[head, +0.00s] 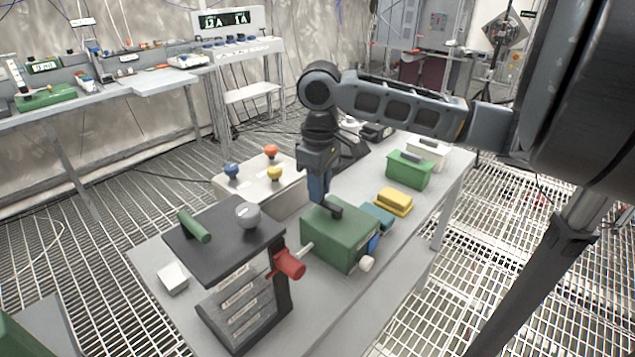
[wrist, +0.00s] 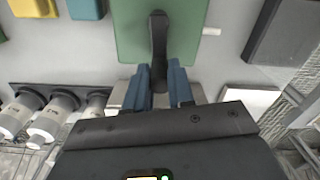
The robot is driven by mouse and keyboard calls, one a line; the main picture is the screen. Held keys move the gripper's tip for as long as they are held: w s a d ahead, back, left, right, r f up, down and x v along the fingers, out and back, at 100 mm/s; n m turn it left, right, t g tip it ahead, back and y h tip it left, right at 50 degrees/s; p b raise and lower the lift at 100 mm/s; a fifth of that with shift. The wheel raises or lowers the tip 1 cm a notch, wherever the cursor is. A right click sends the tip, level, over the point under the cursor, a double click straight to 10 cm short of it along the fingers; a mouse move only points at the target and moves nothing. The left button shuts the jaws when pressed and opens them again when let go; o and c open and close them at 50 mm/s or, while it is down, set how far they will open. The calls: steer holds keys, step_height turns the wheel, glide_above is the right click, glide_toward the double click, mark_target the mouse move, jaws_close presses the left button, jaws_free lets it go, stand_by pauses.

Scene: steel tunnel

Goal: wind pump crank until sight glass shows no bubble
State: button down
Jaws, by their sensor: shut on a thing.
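A green box (head: 338,238) with a black handle (head: 331,208) on top stands on the grey bench. My gripper (head: 319,188) comes down from above. In the wrist view its blue fingers (wrist: 159,88) are closed around the near end of the black handle (wrist: 158,45), over the edge of the green box (wrist: 190,30). A pale rod sticks out of the box's left side, close to a red grip (head: 289,264). A white knob (head: 367,264) and a blue part (head: 373,243) are on its right. I cannot make out a sight glass or bubble.
A dark stand (head: 225,240) with a grey ball (head: 248,215) and green cylinder (head: 194,227) is at the front left. A pale box (head: 258,190) with coloured knobs is behind. Teal and yellow blocks (head: 394,201) and another green box (head: 409,170) lie farther right.

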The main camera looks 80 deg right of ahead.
steer(key=shift+s+d+m, duration=0.1)
steer(key=shift+d+m, duration=0.1)
steer(key=shift+m, duration=0.3)
steer(key=c, duration=1)
jaws_free()
steer(key=shift+o, duration=0.2)
steer(key=shift+r, duration=3.95)
